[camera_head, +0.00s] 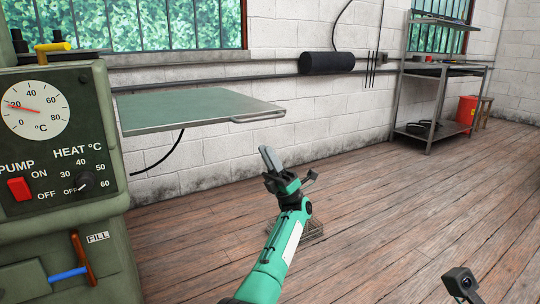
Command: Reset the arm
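My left arm, green with a white panel, reaches up from the bottom middle over the wooden floor. My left gripper (269,158) is at its end, in front of the wall-side green-topped table (195,108) and right of the machine. Its grey finger part points up and left. I see the fingers nearly edge-on, so I cannot tell whether they are apart, and I see nothing held. A small dark part with a lens, probably on my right arm, shows at the bottom right. My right gripper is not in view.
A green machine (105,215) with a temperature dial (36,110), red switch (19,189), heat knob (85,182) and blue-and-orange lever stands close at left. A metal shelf (437,85) and red bin (466,110) stand at the back right. The floor right of my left arm is clear.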

